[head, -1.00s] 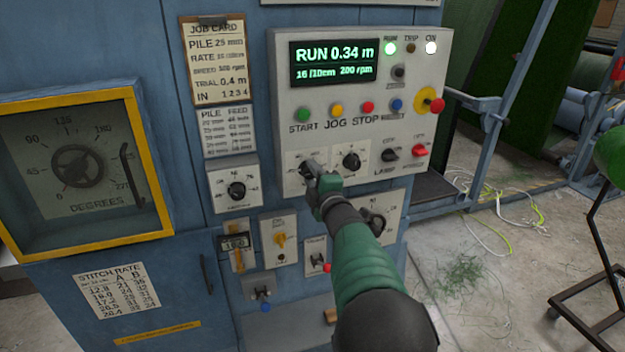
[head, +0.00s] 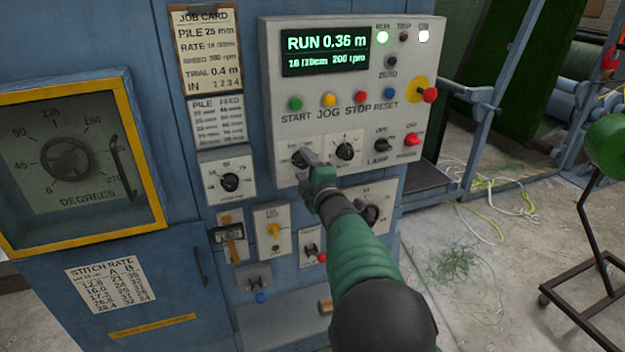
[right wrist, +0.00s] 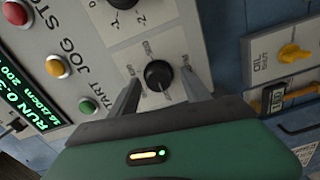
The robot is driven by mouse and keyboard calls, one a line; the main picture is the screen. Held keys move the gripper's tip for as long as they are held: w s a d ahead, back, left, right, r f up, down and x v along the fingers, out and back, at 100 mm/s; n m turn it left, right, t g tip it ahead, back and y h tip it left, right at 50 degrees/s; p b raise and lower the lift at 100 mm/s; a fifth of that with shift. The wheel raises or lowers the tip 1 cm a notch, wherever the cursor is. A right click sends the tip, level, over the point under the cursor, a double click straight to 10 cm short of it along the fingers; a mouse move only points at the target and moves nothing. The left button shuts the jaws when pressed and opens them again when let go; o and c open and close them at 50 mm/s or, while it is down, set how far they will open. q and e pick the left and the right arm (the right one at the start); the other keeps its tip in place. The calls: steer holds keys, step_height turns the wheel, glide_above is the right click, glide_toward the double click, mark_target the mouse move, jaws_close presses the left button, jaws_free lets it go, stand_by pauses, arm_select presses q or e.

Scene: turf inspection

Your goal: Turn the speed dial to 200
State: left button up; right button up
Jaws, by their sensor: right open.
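A grey control panel (head: 345,110) carries two black dials low on its face. The left dial (right wrist: 158,74) is a black knob with a pale pointer line on a white plate; its small markings are too blurred to read. My right gripper (head: 306,162) is at this dial and mostly covers it in the head view. In the right wrist view the open fingers stand on either side of the knob, with a gap visible. The display (head: 326,51) reads RUN 0.36 m and 200 rpm. My left gripper is out of view.
The right-hand dial (head: 345,150) sits close beside my gripper. Start, jog, stop and reset buttons line up above, with a red emergency knob (head: 430,95) at right. More switch plates, including a black knob (head: 230,182), lie left and below.

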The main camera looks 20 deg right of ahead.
steer(key=s+b, duration=0.2)
steer(key=s, duration=1.4)
steer(key=shift+d, duration=0.25)
steer(key=shift+f, duration=0.2)
steer(key=s+f+m+g, duration=0.4)
steer(key=f+m+g, duration=0.15)
steer(key=f, duration=0.65)
steer(key=s+a+f+m+g+p, duration=0.1)
steer(key=s+a+f+m+g, duration=0.1)
steer(key=s+f+m+g, duration=0.8)
steer(key=s+f+m, duration=0.1)
steer(key=s+f, duration=0.6)
steer(key=s, duration=0.3)
steer(key=shift+a+h, duration=0.3)
